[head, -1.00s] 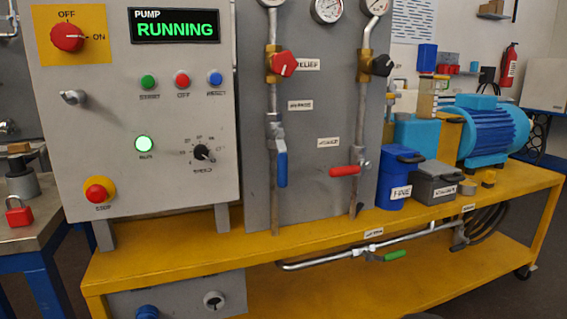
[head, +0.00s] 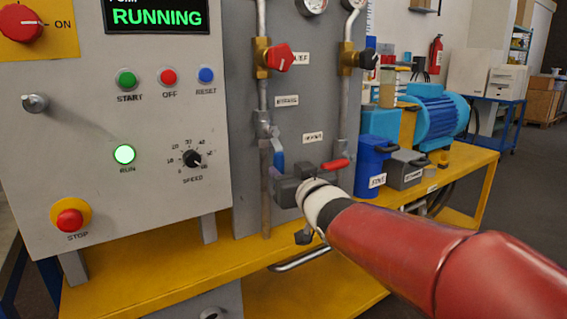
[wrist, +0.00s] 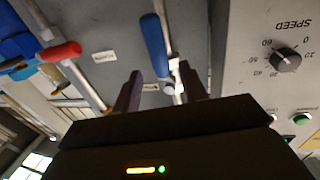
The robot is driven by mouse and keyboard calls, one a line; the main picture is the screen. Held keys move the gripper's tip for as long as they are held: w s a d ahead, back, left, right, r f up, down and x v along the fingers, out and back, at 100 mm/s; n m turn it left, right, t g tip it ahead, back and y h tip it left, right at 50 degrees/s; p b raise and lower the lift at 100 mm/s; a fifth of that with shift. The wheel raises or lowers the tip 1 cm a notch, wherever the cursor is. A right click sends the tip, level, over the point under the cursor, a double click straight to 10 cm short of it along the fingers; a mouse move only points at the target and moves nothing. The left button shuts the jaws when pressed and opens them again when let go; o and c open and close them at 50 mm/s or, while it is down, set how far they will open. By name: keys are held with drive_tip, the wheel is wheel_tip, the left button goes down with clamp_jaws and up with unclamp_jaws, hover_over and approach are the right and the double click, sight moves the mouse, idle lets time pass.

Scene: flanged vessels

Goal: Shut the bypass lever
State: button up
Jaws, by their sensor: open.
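The blue lever (head: 279,162) on the left pipe hangs down beside that pipe, under a label that seems to read BYPASS (head: 287,100). My gripper (head: 282,184) is at the lower end of this lever in the head view and covers part of it. In the wrist view, the open fingers (wrist: 159,86) point towards the panel. The blue lever (wrist: 155,46) shows between and beyond their tips, with its valve end close to the right finger. Contact with the lever cannot be told.
A red lever (head: 335,165) lies sideways on the right pipe, close to my gripper. A red knob (head: 279,57) and a black knob (head: 369,60) sit above. The control box (head: 75,130) stands at left. Blue and grey bins (head: 371,166) stand at right.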

sight(281, 165)
drive_tip(key=x, duration=0.6)
drive_tip(key=shift+p, duration=0.3)
drive_tip(key=shift+c, duration=0.4)
clamp_jaws()
